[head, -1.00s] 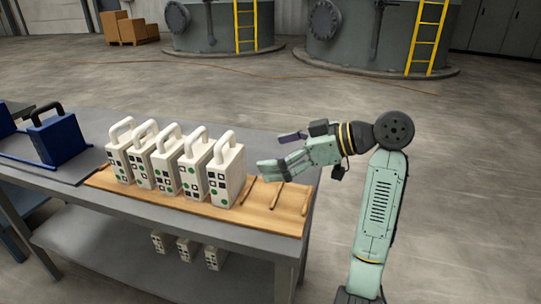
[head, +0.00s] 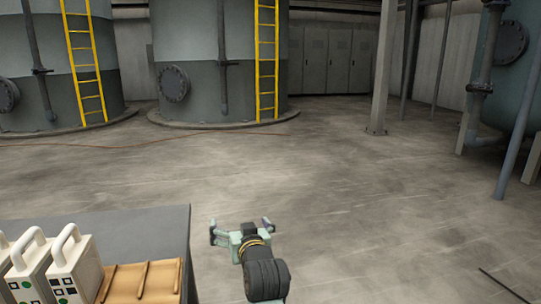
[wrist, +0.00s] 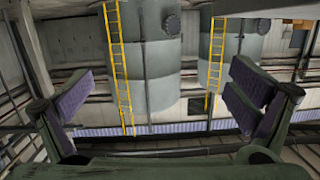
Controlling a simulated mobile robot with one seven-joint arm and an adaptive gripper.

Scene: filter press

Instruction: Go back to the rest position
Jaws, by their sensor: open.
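My gripper (head: 241,229) is low in the middle of the head view, to the right of the table's end and over bare floor. Its two fingers are spread apart with nothing between them. In the wrist view the open fingers (wrist: 158,98) stand at the left and right, with purple pads facing inward. Through the gap I see the tanks and ladders in the distance.
The grey table (head: 150,222) is at the lower left. Behind are large tanks (head: 189,50) with yellow ladders (head: 266,60). A post (head: 384,65) stands right of centre. The floor between is clear.

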